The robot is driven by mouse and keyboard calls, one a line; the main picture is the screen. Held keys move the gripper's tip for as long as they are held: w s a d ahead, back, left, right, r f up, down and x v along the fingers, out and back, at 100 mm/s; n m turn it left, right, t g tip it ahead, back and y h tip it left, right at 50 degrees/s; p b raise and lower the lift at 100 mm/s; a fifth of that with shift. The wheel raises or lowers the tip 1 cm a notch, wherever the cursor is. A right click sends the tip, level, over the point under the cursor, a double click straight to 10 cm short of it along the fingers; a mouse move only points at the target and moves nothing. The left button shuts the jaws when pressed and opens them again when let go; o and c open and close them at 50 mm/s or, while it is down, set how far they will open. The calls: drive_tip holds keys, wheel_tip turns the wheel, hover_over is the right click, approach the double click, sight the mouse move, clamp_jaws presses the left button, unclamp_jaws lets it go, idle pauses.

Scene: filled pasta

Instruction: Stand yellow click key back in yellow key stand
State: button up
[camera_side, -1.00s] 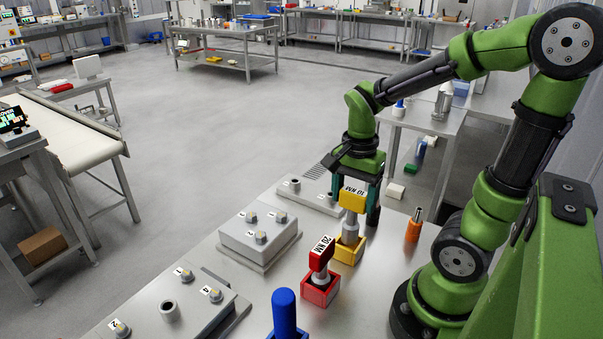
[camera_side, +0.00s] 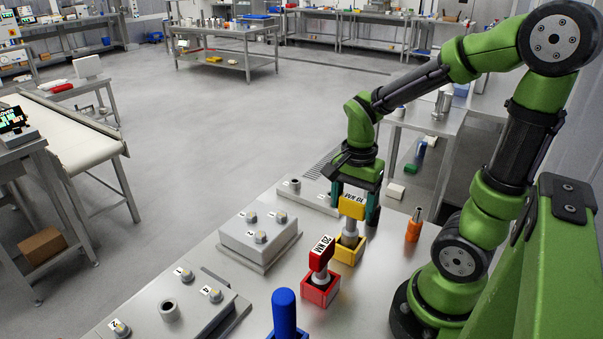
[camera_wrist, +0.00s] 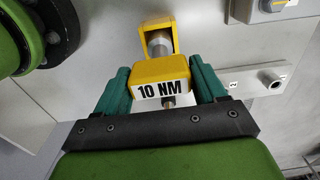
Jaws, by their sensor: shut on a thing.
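The yellow click key (camera_side: 352,206), labelled 10 NM, is upright between the fingers of my gripper (camera_side: 355,203). My gripper is shut on its yellow head, which also shows in the wrist view (camera_wrist: 160,90). The key's grey shaft points down into the yellow key stand (camera_side: 349,252). The stand sits on the steel bench and also shows beyond the head in the wrist view (camera_wrist: 146,53). The shaft's lower end is hidden by the stand's walls, so I cannot tell whether it is fully seated.
A red 20 NM key (camera_side: 321,254) stands in a red stand (camera_side: 320,292) close by. A blue handle (camera_side: 284,312) is nearer the camera. An orange holder (camera_side: 414,228) stands to the right. Grey bolted blocks (camera_side: 260,238) lie to the left.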

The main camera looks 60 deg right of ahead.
drive_tip(key=shift+f, duration=1.1)
idle(0.4)
drive_tip(key=o, duration=1.3)
wheel_tip(320, 180, up, 17)
drive_tip(key=a+f+n+t, duration=0.1)
drive_tip(key=a+n+t, duration=0.1)
drive_tip(key=a+n, duration=0.1)
drive_tip(key=a+f+n+t+y, duration=0.1)
drive_tip(key=a+n+t, duration=0.1)
drive_tip(key=a+n, duration=0.2)
drive_tip(key=w+a+f+n+t+y, duration=0.1)
drive_tip(key=a+n+t, duration=0.2)
drive_tip(key=n, duration=0.4)
drive_tip(key=shift+a, duration=0.6)
